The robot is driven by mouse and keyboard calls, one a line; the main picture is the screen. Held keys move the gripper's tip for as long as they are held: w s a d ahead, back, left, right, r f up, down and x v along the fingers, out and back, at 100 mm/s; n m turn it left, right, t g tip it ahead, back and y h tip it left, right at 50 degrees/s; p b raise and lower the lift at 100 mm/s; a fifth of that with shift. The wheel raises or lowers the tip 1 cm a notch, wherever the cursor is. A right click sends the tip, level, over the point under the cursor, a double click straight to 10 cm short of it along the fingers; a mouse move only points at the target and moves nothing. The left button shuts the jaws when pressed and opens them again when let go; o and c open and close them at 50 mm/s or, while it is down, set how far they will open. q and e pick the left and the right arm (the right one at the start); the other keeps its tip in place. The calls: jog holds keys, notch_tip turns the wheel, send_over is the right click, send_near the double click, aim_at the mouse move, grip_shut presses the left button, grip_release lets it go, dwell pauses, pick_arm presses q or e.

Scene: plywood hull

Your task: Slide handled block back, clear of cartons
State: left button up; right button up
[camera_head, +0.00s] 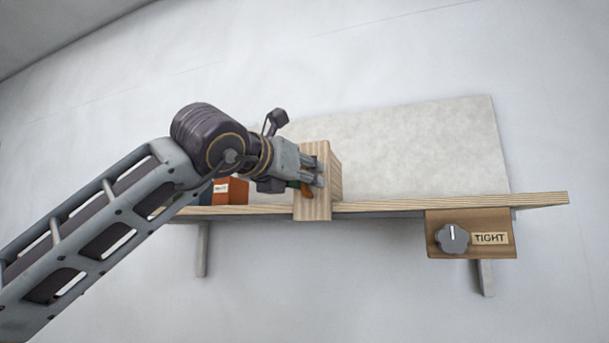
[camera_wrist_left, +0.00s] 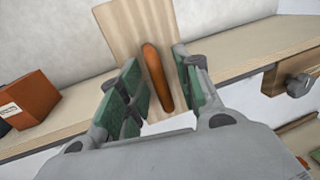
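The handled block (camera_head: 313,206) is pale wood with an orange-brown handle on its front. It stands upright on the shelf, its lower front reaching a little below the shelf's front edge in the head view. My left gripper (camera_head: 316,172) is at the block's front. In the left wrist view the handle (camera_wrist_left: 156,75) lies between its green-padded fingers, which are spread with gaps beside the handle. An orange-red carton (camera_head: 231,190) stands left of the block, apart from it; it also shows in the left wrist view (camera_wrist_left: 28,98). My right gripper is not in view.
The wooden shelf (camera_head: 450,203) is bare right of the block. A grey panel (camera_head: 420,145) rises behind it. A knob (camera_head: 452,238) beside a "TIGHT" label sits on a wooden plate below the shelf's right part. A dark item beside the carton is partly hidden by my arm.

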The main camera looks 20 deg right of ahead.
pick_arm(q)
jog(key=shift+s+a, duration=0.1)
jog(key=v, duration=1.1)
jog(key=shift+s+a, duration=0.2)
jog(key=shift+s, duration=0.1)
jog(key=shift+f, duration=0.1)
dwell(0.3)
